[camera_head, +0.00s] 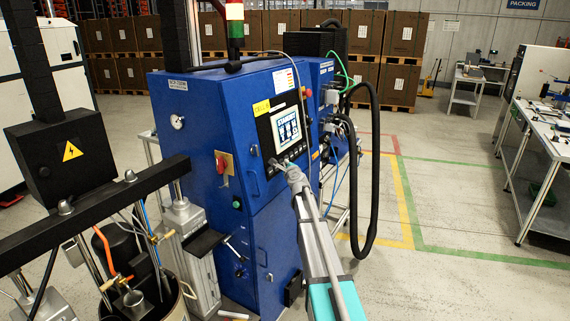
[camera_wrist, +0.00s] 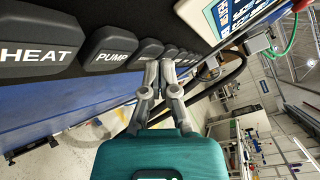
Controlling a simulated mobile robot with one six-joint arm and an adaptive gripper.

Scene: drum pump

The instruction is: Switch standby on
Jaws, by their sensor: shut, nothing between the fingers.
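The blue drum pump cabinet (camera_head: 205,120) carries a control panel with a lit screen (camera_head: 286,126). Below the screen runs a row of dark keys; the wrist view shows a HEAT key (camera_wrist: 38,52), a PUMP key (camera_wrist: 112,58) and several smaller-looking keys (camera_wrist: 150,50) beyond. I cannot read a standby label on any of them. My gripper (camera_head: 286,164) is at the lower edge of the panel. In the wrist view my gripper (camera_wrist: 160,68) is shut and empty, its fingertips at the keys past PUMP. I cannot tell whether they touch a key.
A red switch on a yellow plate (camera_head: 223,163) and a gauge (camera_head: 177,121) sit on the cabinet's left face. A black hose (camera_head: 374,165) loops down on the right. A workbench (camera_head: 545,125) stands far right, with clear floor (camera_head: 460,205) between.

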